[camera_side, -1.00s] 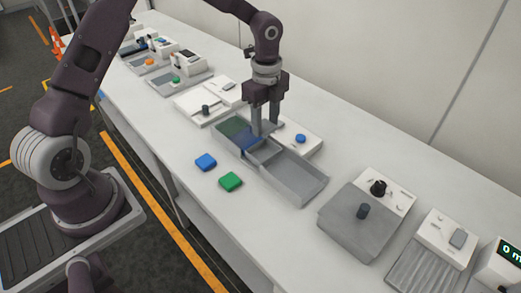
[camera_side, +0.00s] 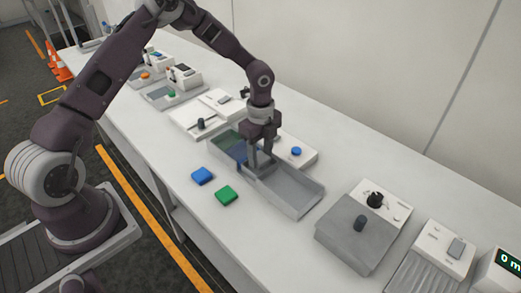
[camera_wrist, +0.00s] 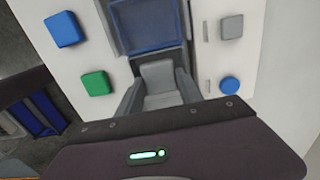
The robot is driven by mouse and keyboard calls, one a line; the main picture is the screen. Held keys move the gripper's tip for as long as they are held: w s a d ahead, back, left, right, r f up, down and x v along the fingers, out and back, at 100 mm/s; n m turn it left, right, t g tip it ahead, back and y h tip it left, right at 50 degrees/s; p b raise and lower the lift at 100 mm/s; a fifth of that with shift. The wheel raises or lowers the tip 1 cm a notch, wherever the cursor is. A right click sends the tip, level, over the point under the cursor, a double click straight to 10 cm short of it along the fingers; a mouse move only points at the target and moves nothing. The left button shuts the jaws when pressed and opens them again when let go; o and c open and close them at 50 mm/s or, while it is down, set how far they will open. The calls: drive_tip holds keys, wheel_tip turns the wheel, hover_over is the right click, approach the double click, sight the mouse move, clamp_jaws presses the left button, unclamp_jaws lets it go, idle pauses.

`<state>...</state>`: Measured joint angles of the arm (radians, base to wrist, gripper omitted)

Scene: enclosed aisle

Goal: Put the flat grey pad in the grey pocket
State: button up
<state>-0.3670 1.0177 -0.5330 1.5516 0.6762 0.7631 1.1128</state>
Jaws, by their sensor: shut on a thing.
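My gripper (camera_side: 260,163) is low over the long grey tray, by the divider between the blue pocket and the grey pocket. In the wrist view my gripper (camera_wrist: 159,98) is shut on a flat grey pad (camera_wrist: 158,76), which shows between the fingers. The side view does not show the pad clearly. The grey pocket (camera_side: 299,194) is the tray's near-right compartment and looks empty where it shows. The blue pocket (camera_wrist: 148,25) is just beyond the fingers in the wrist view. I cannot tell whether the pad touches the tray.
A blue pad (camera_side: 202,175) and a green pad (camera_side: 227,195) lie loose beside the tray. A white panel with a blue round button (camera_side: 296,151) stands close behind it. The green pocket (camera_side: 230,142) is at the tray's far end.

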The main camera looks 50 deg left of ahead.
drive_tip(key=o, duration=1.4)
drive_tip(key=shift+o, duration=0.2)
drive_tip(key=shift+r, duration=0.1)
wheel_tip(320, 180, up, 7)
